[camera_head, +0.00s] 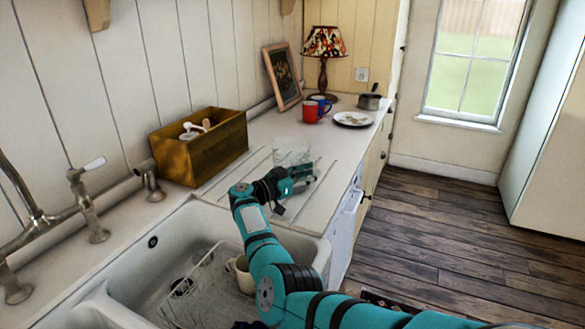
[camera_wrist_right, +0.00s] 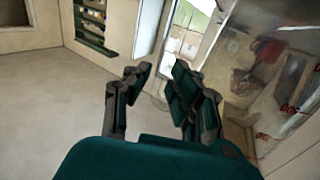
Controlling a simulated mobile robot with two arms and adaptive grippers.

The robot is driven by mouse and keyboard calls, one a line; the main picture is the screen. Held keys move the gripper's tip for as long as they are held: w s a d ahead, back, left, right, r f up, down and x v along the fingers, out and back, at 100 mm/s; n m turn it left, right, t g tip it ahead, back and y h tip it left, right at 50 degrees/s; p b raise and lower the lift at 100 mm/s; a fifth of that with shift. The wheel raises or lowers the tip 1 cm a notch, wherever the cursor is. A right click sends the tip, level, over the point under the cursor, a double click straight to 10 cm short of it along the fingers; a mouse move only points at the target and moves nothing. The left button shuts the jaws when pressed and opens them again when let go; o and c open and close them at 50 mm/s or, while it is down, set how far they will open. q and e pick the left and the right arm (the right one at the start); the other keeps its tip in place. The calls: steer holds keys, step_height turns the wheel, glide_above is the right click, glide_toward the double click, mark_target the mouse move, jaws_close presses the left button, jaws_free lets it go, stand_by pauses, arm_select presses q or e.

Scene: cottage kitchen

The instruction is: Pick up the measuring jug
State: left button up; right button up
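The clear glass measuring jug (camera_head: 291,152) stands on the worktop drainer beyond the sink, partly behind my right gripper (camera_head: 297,178). In the right wrist view the jug (camera_wrist_right: 275,85) fills the right side, with red markings on its wall. There my right gripper (camera_wrist_right: 165,85) is open, with nothing between its fingers. The jug is close, to the right of the fingers and outside the gap. I cannot tell whether a finger touches it. My left gripper is not in view.
A wooden box (camera_head: 205,145) stands left of the jug against the wall. Red mug (camera_head: 311,112), blue mug (camera_head: 321,103), plate (camera_head: 353,119), saucepan (camera_head: 370,101) and lamp (camera_head: 324,55) stand farther back. The sink (camera_head: 140,255) holds a dish rack (camera_head: 200,285) and a cup (camera_head: 243,273).

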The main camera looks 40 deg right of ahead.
steer(key=shift+d, duration=0.9)
steer(key=shift+a, duration=0.1)
steer(key=shift+c, duration=0.4)
jaws_close()
